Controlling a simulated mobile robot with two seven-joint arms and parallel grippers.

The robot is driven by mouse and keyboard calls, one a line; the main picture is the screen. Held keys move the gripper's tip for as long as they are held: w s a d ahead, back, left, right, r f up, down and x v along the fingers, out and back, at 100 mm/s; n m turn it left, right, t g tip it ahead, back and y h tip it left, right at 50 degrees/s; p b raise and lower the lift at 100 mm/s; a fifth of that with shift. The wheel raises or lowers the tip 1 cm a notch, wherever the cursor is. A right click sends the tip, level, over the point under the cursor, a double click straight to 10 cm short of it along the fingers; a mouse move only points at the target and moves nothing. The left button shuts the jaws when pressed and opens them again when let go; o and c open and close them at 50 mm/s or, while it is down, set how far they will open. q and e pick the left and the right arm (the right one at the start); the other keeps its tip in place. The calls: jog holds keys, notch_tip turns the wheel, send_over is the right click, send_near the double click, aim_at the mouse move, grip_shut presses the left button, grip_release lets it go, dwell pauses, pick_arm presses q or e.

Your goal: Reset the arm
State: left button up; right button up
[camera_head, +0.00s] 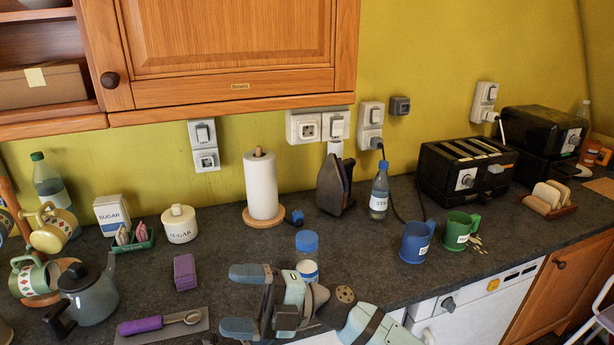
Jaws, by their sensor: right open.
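My right gripper (243,300) is at the bottom centre of the head view, over the front part of the dark counter. Its two blue-grey fingers point left and are spread well apart. Nothing is held between them; only bare counter shows there. My right arm (378,328) comes in from the lower right behind the gripper. My left gripper is not in view.
A purple-handled spoon (143,325) on a grey mat and a purple block (184,272) lie left of the gripper. A kettle (88,293) stands further left. Blue (416,242) and green (459,231) mugs stand to the right. A wooden cupboard (235,45) hangs above.

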jog(key=w+d+f+m+t+h+p, duration=0.1)
jog(key=d+f+m+t+h, duration=0.5)
jog(key=m+t, duration=0.55)
jog(key=w+d+f+m+t+h+p, duration=0.2)
jog(key=d+f+m+t, duration=0.2)
jog(key=d+m+t, duration=0.55)
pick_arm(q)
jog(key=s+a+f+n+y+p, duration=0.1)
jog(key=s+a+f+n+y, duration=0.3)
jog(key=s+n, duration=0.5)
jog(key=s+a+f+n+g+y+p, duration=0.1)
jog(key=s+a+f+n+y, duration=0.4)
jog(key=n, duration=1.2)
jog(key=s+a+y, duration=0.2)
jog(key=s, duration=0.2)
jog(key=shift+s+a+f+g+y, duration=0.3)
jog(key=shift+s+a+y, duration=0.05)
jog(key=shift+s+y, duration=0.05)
pick_arm(e)
jog(key=s+d+f+m+g+h, duration=0.2)
jog(key=s+d+f+m+h, duration=0.3)
jog(key=s+d+f, duration=0.2)
jog(key=s+d+f+m+g+h, duration=0.3)
jog(key=s+d+f+m, duration=0.3)
jog(key=s+f, duration=0.4)
notch_tip(320, 180, down, 2)
jog(key=shift+d+f+g+h, duration=0.1)
jog(key=shift+d+g+h, duration=0.2)
jog(key=shift+d+h, duration=0.5)
jog(key=shift+a, duration=0.1)
